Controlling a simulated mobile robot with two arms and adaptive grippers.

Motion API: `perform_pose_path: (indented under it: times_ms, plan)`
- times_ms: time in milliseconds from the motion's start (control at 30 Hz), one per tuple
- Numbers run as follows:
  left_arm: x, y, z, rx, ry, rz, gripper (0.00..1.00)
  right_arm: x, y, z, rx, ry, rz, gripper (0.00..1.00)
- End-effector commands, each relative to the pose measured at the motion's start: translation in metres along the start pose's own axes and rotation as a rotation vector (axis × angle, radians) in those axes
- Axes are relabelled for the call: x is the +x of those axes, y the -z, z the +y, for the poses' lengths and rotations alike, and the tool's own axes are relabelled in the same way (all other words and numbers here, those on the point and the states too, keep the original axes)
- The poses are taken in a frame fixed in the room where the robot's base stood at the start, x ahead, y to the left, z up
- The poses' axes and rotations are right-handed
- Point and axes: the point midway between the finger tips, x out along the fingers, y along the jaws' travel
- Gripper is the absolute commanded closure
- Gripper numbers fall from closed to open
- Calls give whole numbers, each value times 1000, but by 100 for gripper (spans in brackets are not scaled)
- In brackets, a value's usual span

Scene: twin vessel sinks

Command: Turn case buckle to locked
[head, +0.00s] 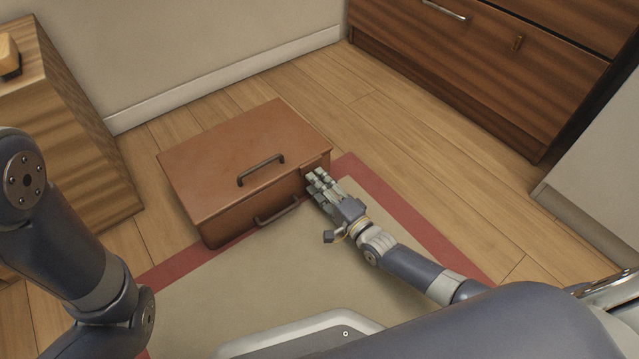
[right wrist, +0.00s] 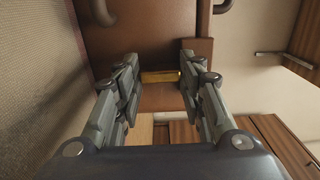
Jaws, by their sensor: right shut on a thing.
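The brown case (head: 245,150) lies shut on the floor, partly over a rug, with a dark handle on its lid and another on its front. The buckle (head: 316,164) is a brown block at the case's right end. In the right wrist view the buckle shows a brass strip (right wrist: 160,77) between the fingers. My right gripper (head: 318,181) is at this end of the case, its fingers on either side of the buckle and shut on it. The fingers hide part of it, so its turn angle is unclear. My left gripper is out of view; only my left arm shows.
A beige rug with a red border (head: 420,230) lies under the case's front. A wooden cabinet (head: 60,150) stands at left, and dark drawers (head: 490,70) stand at the back right. Wood floor is clear between the case and the drawers.

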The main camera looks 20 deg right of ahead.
Motion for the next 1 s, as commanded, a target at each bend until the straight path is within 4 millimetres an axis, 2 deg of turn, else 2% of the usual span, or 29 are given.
perform_pose_path:
  times_ms: [433, 467, 533, 867, 1000]
  plan:
    - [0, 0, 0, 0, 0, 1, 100, 0, 0, 1, -14, -2, -1, 88]
    - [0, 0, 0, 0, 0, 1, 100, 0, 0, 1, -14, -2, -1, 61]
    - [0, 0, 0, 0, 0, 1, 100, 0, 0, 1, -13, -2, -1, 46]
    - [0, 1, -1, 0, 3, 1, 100, 0, 0, 0, -11, -1, 0, 43]
    - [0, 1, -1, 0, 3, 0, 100, -10, 0, 2, -11, -3, 0, 43]
